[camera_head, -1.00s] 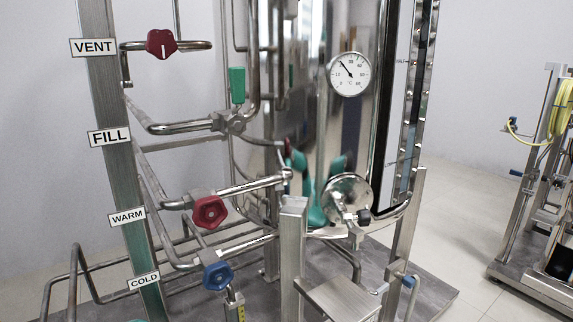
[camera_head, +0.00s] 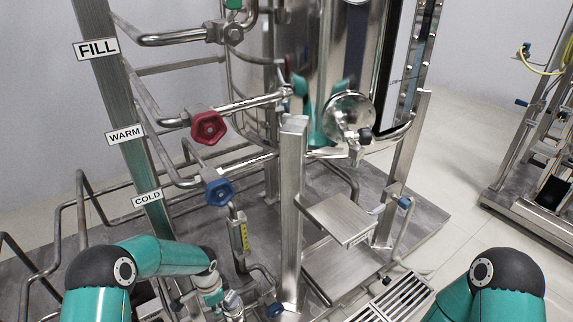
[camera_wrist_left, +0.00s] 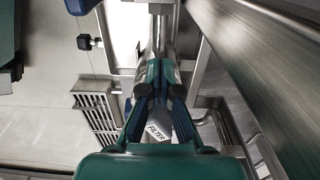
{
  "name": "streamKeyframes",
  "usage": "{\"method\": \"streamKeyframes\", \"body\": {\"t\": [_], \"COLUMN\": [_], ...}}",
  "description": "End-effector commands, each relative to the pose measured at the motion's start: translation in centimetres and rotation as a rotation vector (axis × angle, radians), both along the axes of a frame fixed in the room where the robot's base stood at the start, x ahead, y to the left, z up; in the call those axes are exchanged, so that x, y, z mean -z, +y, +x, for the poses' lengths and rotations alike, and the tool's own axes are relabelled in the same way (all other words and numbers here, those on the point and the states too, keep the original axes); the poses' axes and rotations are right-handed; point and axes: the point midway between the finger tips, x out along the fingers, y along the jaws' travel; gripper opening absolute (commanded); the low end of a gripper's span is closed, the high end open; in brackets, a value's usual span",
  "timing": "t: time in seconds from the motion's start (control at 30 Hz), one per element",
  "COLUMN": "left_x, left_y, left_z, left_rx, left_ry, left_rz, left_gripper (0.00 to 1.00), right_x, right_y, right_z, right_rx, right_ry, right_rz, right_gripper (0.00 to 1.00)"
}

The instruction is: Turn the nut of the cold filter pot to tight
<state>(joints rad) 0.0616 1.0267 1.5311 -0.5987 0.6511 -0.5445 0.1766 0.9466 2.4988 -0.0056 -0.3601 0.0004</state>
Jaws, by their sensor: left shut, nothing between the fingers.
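My left gripper (camera_wrist_left: 158,90) is shut and empty in the left wrist view, its dark fingertips close together in front of bare metal parts. In the head view its teal wrist and gripper (camera_head: 212,292) are low at left of centre, below the blue handwheel (camera_head: 218,190) of the line marked COLD (camera_head: 147,198). A white FILTER tag (camera_wrist_left: 157,131) shows between the fingers in the wrist view. The cold filter pot and its nut cannot be made out clearly; the gripper and arm cover part of that area. My right gripper is out of view; only its arm shows at lower right.
A steel post (camera_head: 291,210) stands right of the left gripper. A steel step plate (camera_head: 341,218) and a floor grate (camera_head: 392,296) lie farther right. Bent pipes crowd the left side. A red handwheel (camera_head: 208,127) sits above the blue one. Open floor lies at right.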

Motion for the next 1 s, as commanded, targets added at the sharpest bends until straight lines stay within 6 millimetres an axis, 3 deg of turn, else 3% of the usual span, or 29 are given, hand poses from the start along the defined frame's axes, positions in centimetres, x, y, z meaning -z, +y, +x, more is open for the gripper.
{"method": "streamKeyframes", "body": {"t": [1.0], "left_x": [-0.3], "left_y": [0.3], "left_z": [2.0], "left_rx": [0.000], "left_ry": [-0.009], "left_rz": [-0.004], "left_gripper": [0.00], "right_x": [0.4], "right_y": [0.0], "right_z": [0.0], "right_rx": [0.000], "right_ry": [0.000], "right_rz": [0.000], "right_gripper": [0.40]}}
